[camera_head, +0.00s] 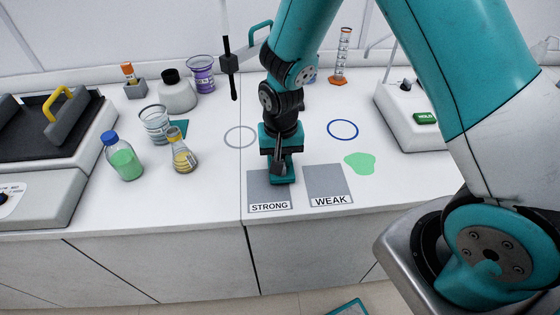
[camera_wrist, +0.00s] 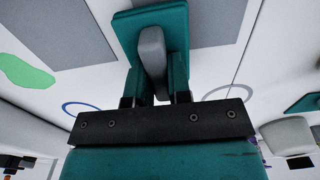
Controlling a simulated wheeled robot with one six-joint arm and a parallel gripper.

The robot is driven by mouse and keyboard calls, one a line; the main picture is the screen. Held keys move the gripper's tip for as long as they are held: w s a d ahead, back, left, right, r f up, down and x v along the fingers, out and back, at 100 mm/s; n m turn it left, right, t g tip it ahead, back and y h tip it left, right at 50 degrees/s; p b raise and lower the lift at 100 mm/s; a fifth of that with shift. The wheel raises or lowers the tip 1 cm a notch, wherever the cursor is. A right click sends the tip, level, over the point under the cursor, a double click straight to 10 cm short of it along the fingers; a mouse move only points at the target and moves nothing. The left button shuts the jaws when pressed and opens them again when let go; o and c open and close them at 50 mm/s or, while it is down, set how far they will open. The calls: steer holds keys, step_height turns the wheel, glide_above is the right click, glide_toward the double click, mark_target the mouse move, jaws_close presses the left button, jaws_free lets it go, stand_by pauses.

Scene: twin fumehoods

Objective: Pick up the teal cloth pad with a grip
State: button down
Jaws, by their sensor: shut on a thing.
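The teal cloth pad (camera_wrist: 123,27) is a flat teal rectangle with a rounded grey grip (camera_wrist: 152,48) on top, seen in the wrist view. My gripper (camera_wrist: 153,72) is shut on the grey grip, with a finger on either side of it. In the head view, my gripper (camera_head: 281,165) points down at the back right part of the grey STRONG square (camera_head: 262,195), and the teal pad (camera_head: 284,179) shows under the fingers. I cannot tell whether the pad touches the bench. My gripper hides part of the grip and pad.
A green puddle (camera_head: 360,163) lies right of the grey WEAK square (camera_head: 328,182). A blue ring (camera_head: 343,121) and a grey ring mark the bench. A flask of yellow liquid (camera_head: 183,157), a green bottle (camera_head: 124,160) and a beaker (camera_head: 155,124) stand left. The front centre is clear.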

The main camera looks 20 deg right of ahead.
step_height(320, 180, up, 19)
steer(key=b, duration=0.1)
steer(key=shift+b, duration=0.35)
steer(key=shift+f, duration=0.15)
